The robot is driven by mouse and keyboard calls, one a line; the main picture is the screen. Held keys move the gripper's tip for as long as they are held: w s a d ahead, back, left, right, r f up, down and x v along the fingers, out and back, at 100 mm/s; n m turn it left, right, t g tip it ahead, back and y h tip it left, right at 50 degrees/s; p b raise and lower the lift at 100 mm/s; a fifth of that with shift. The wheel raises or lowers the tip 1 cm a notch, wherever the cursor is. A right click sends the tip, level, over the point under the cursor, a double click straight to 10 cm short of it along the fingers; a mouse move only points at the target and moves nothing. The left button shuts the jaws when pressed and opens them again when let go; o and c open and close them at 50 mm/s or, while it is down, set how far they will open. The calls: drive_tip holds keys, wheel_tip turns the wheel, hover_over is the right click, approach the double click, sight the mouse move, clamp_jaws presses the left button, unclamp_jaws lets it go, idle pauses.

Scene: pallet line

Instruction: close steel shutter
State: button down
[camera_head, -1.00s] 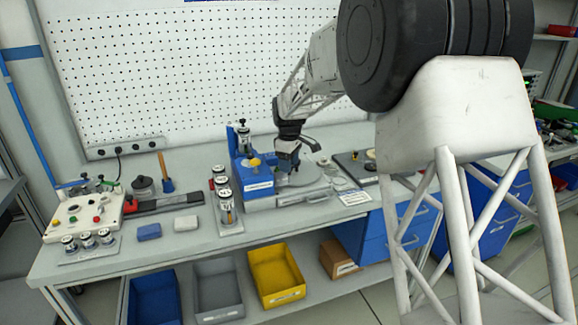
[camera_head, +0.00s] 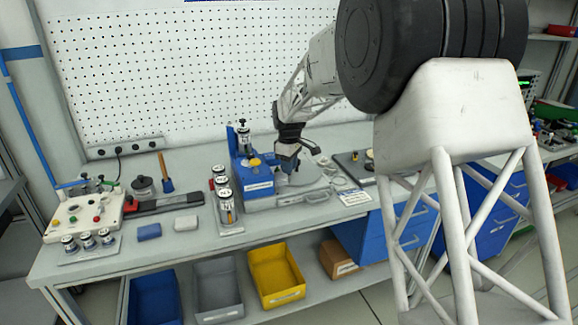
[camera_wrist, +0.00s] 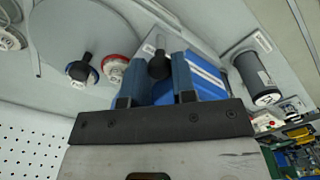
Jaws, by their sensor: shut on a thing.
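My gripper (camera_head: 288,163) is at the blue and grey station on the bench, its fingers pointing down. In the wrist view, its two blue fingers (camera_wrist: 160,75) are shut on a black knob (camera_wrist: 158,66). A flat grey steel part (camera_head: 310,188) lies low at the station's right side, under and beside my fingers; I cannot clearly tell whether it is the shutter. The station's blue body (camera_head: 253,177) stands to the left of my gripper and also shows in the wrist view (camera_wrist: 205,82). The fingers partly hide the station's middle.
A white control box (camera_head: 83,215) with coloured buttons is at the far left. A dark plate (camera_head: 352,168) lies to the right. The perforated wall (camera_head: 190,75) rises behind. The bench's front strip is fairly clear.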

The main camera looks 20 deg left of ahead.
sight(286, 178)
drive_tip(key=shift+w+a, duration=1.05)
drive_tip(key=c, duration=0.9)
unclamp_jaws()
drive_tip(key=shift+c, duration=0.2)
drive_tip(key=shift+r, duration=0.1)
wheel_tip(286, 178, up, 8)
drive_tip(key=shift+f, duration=0.2)
